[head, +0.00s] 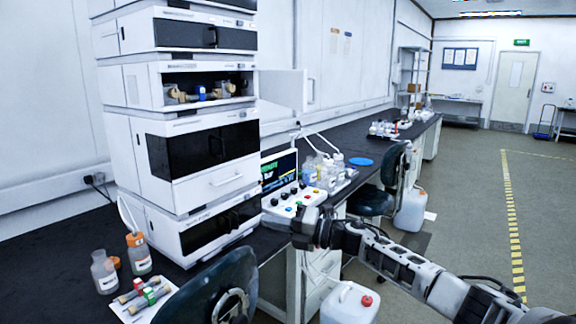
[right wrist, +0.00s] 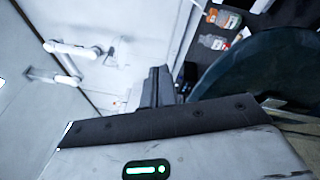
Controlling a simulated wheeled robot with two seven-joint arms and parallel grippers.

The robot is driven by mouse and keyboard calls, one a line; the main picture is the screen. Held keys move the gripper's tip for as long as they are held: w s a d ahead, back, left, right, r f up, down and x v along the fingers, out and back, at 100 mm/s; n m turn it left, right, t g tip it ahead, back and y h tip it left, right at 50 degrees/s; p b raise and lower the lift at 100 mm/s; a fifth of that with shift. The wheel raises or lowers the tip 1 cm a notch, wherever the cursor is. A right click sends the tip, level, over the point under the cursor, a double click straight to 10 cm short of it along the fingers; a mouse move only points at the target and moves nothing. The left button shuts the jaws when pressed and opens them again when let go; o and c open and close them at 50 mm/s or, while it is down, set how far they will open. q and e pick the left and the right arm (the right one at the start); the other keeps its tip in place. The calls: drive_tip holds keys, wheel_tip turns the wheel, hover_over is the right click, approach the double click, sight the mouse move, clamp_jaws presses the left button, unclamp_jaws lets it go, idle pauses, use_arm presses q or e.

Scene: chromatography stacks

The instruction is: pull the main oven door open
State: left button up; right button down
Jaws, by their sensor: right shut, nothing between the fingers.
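A white stack of lab modules stands on the black bench in the head view. In its upper part, a module has an open compartment (head: 205,88) with small yellow and blue parts inside. A white door panel (head: 283,88) with an upright handle stands swung out to the right of that compartment. I cannot tell for sure that this is the main oven door. My right gripper (head: 304,226) is low and to the right of the stack, by the bench front, apart from the panel. Its fingers (right wrist: 158,84) are shut and empty. My left gripper is out of view.
A control box (head: 292,200) with coloured buttons and bottles (head: 325,172) stand on the bench near my right gripper. Dark chairs (head: 225,285) and a white canister (head: 350,303) stand by the bench front. White bar handles (right wrist: 70,49) show in the right wrist view.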

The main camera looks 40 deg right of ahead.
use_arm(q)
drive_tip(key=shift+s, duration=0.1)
use_arm(e)
drive_tip(key=s+a+f+m+g+h, duration=0.2)
drive_tip(key=s+a+f+m+h, duration=0.15)
drive_tip(key=s+f+m, duration=0.4)
drive_tip(key=s+a+f+m+g+h, duration=0.2)
drive_tip(key=s+a+f+m, duration=0.25)
drive_tip(key=s+f, duration=0.55)
drive_tip(key=s+a+f+m+g+h, duration=0.2)
drive_tip(key=s+a+f+m+h, duration=0.15)
drive_tip(key=s+f+m, duration=0.55)
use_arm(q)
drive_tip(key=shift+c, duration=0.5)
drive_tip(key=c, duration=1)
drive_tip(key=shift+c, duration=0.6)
use_arm(e)
drive_tip(key=a+f+m+y, duration=0.1)
drive_tip(key=a+f+m, duration=0.2)
drive_tip(key=a, duration=1.2)
drive_tip(key=shift+s+a+m+y, duration=0.2)
drive_tip(key=shift+s+m+y, duration=0.1)
drive_tip(key=shift+m, duration=0.9)
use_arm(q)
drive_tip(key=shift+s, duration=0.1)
use_arm(e)
drive_tip(key=shift+f, duration=0.1)
